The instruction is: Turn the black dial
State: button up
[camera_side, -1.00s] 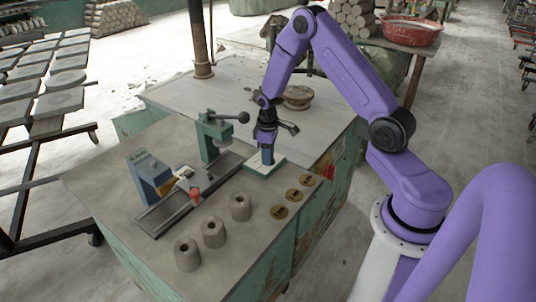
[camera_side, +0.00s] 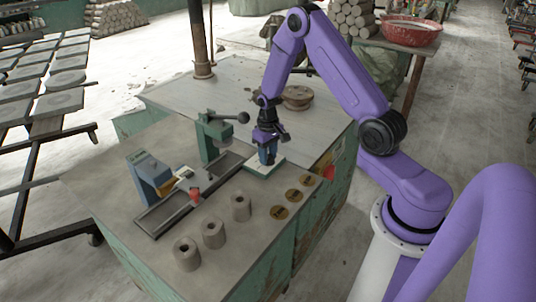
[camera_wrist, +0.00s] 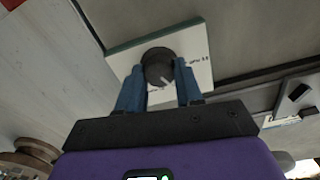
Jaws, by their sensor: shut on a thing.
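The black dial (camera_wrist: 159,68) shows in the wrist view as a round knob with a pale pointer line, set on a white plate (camera_wrist: 118,63) with small dark markings. In the side view the white plate (camera_side: 256,170) lies on the bench top, and the dial is hidden behind my fingers. My gripper (camera_wrist: 160,85) has its two blue fingers at the left and right sides of the dial, shut on it. In the side view my gripper (camera_side: 268,158) points down over the plate.
A green press with a black ball lever (camera_side: 242,118) stands left of my gripper. Three grey clay cylinders (camera_side: 213,233) and three brass discs (camera_side: 293,195) are in front. A blue device (camera_side: 148,178) stands at the left. A round wooden piece (camera_side: 298,97) lies behind my arm.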

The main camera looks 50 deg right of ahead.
dwell(0.3)
jog(key=o, duration=1)
jog(key=shift+o, duration=0.2)
notch_tip(320, 180, up, 18)
jog(key=shift+f, duration=0.25)
jog(key=shift+a, duration=0.1)
jog(key=s+a+r+n, duration=0.3)
jog(key=s+a+n, duration=0.4)
jog(key=s+a, duration=0.75)
jog(key=s+a+n, duration=0.2)
jog(key=s+n, duration=0.1)
jog(key=s, duration=0.4)
jog(key=s+a+r+n, duration=0.1)
jog(key=s+n, duration=0.3)
jog(key=s, duration=0.4)
jog(key=shift+s+a, duration=0.3)
jog(key=shift+a, duration=0.25)
